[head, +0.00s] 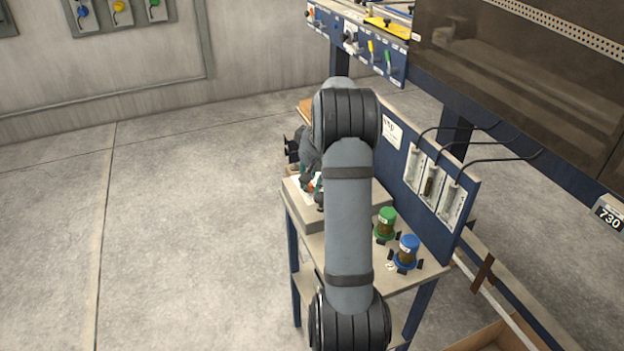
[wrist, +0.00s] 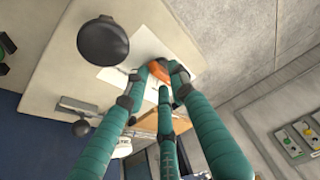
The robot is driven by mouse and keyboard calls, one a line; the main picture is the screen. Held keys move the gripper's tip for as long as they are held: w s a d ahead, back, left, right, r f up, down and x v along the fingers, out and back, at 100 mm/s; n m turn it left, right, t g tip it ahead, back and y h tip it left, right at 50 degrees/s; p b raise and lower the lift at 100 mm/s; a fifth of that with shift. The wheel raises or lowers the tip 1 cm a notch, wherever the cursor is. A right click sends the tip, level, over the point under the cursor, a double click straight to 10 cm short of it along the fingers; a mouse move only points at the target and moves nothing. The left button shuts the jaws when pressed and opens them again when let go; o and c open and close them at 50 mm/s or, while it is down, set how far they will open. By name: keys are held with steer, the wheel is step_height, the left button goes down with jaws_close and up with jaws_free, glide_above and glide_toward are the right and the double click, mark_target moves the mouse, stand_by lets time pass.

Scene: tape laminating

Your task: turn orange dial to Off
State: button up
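The orange dial (wrist: 159,70) sits on a white label sheet on a light panel in the wrist view. Three teal fingers of my gripper (wrist: 160,78) come together around it, with the dark fingertips at its sides and seemingly touching it. The fingers partly cover the dial, and its pointer and any Off mark cannot be read. In the head view my gripper (head: 313,184) is low over the light box (head: 350,210) on the workbench, mostly hidden behind my arm.
A dark round knob (wrist: 103,40) stands close to the dial. The floor at left is clear.

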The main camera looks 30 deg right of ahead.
steer(key=v, duration=1.2)
steer(key=x, duration=1.2)
